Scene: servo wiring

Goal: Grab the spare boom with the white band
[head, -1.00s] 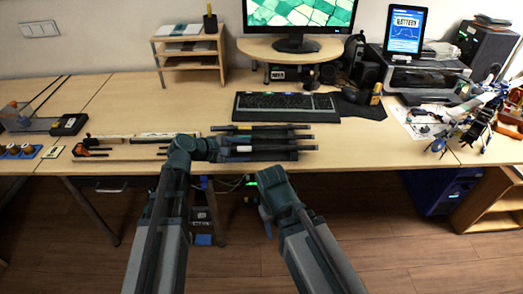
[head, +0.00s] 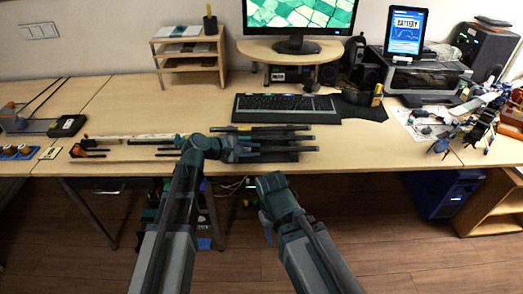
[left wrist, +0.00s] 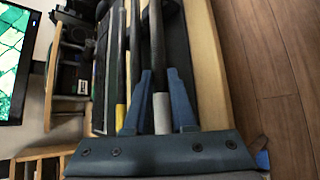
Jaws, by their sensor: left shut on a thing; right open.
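Several thin dark booms (head: 275,128) lie side by side on a dark mat at the table's front edge, in the head view. The boom with the white band (left wrist: 161,112) runs between the two blue fingers of my left gripper (left wrist: 159,78) in the left wrist view. My left gripper, also in the head view (head: 236,150), is shut on this boom at the left end of the row. A boom with a yellow band (left wrist: 120,117) lies just outside the fingers. My right gripper (head: 265,225) is open and empty, low in front of the table; its fingers are only partly seen.
A keyboard (head: 285,107) lies behind the booms, below the monitor (head: 297,18). A tray with thin parts (head: 120,157) is to the left. A small shelf (head: 190,50) stands behind. A drone-like model (head: 465,115) is at the right. Bare table lies right of the booms.

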